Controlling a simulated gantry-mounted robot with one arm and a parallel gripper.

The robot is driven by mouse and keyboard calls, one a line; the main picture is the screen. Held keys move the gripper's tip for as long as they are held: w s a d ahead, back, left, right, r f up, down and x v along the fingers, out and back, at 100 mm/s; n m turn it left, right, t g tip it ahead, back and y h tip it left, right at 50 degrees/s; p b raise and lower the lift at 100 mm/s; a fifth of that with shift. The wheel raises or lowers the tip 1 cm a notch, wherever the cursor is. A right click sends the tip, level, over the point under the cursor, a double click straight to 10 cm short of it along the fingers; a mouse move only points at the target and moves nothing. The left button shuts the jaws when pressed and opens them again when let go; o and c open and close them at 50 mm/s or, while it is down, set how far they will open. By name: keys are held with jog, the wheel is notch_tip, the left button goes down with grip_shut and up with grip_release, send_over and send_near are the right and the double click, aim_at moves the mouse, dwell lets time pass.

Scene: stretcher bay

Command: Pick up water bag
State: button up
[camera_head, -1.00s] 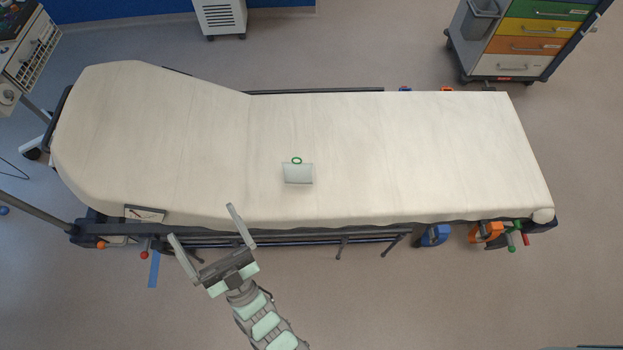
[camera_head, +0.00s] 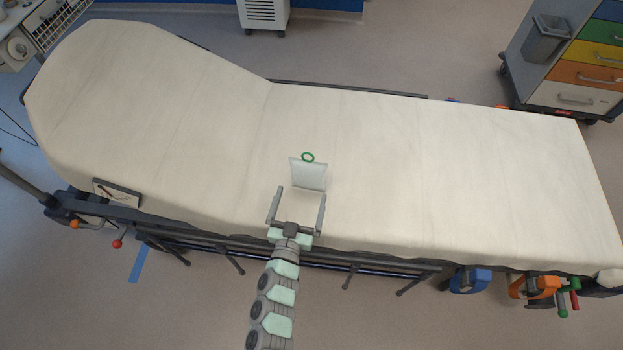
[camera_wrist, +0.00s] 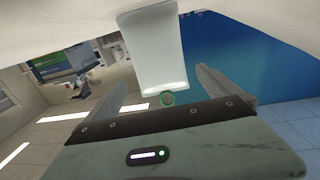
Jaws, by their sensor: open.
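The water bag (camera_head: 308,173) is a whitish, roughly square pouch with a green ring at its far edge. Nothing is held.
A drawer cart (camera_head: 575,70) stands at the back right and a white cabinet (camera_head: 263,14) at the back. Rails with coloured levers (camera_head: 540,288) run along the stretcher's near side. A small clipboard-like item (camera_head: 117,190) is at the left edge. The sheet around the bag is clear.

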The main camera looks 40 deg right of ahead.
aim_at(307, 177)
jog(key=b+x, duration=0.1)
jog(key=x, duration=0.6)
jog(key=b+x, duration=0.1)
jog(key=x, duration=0.1)
jog(key=shift+d+r, duration=0.1)
jog(key=shift+r, duration=0.15)
jog(key=shift+s, duration=0.1)
jog(key=c, duration=1.3)
jog(key=shift+r, duration=0.1)
notch_tip(307, 177, up, 20)
jog(key=p, duration=0.5)
